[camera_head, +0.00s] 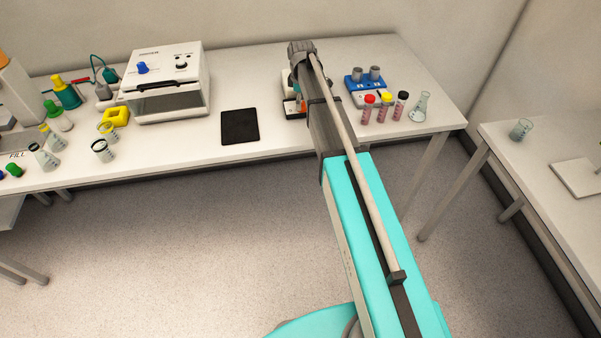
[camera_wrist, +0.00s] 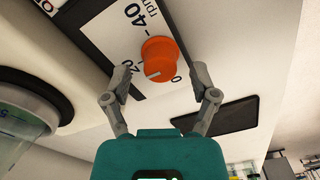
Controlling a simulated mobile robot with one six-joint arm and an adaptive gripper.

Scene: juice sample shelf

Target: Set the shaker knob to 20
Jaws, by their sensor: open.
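The shaker's orange knob (camera_wrist: 161,58) stands out from a white dial plate (camera_wrist: 107,28) with black printed numbers in the wrist view. A 40 and a 0 can be read there, beside "rpm". A white pointer line on the knob's face aims toward the lower left of the picture. My gripper (camera_wrist: 160,82) is open, with one finger on each side of the knob in the picture and visible gaps. I cannot tell how far the fingertips reach along the knob. In the head view my arm hides most of the shaker (camera_head: 290,106).
A glass vessel (camera_wrist: 20,128) with a dark rim is close at the left in the wrist view. A black pad (camera_head: 240,127) lies left of the shaker. Capped tubes (camera_head: 368,108) and a blue-topped device (camera_head: 364,88) stand at its right. A flask (camera_head: 421,108) is near the table's right end.

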